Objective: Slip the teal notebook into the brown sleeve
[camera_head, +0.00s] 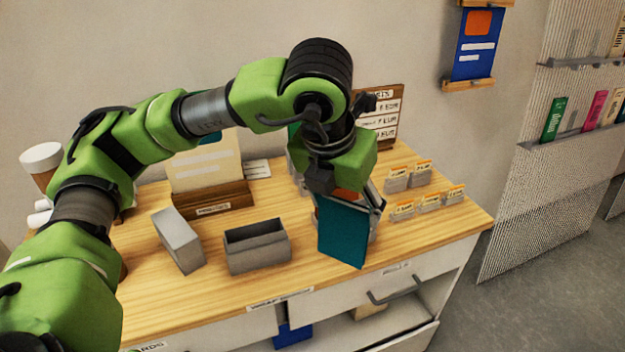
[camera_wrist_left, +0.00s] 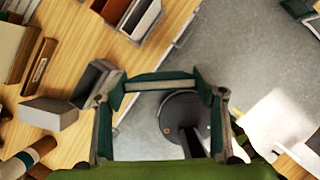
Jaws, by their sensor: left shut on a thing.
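The teal notebook (camera_head: 342,235) hangs from my left gripper (camera_head: 322,184) in the head view, over the front right part of the table, slightly tilted. My left gripper is shut on it. In the left wrist view, a pale edge with teal sides (camera_wrist_left: 160,84) spans between the fingers of my left gripper (camera_wrist_left: 160,100); it looks like the notebook edge-on. I cannot pick out the brown sleeve for sure. A rack behind the notebook, partly hidden in the head view, shows brown and red items (camera_wrist_left: 118,10) in the left wrist view. My right gripper is not in view.
On the wooden table (camera_head: 300,285) stand an open grey box (camera_head: 257,246), a grey block (camera_head: 178,240) and a cream board in a brown wooden holder (camera_head: 213,202). Several small card stands (camera_head: 425,200) are at the right. A drawer handle (camera_head: 395,290) sticks out below the front edge.

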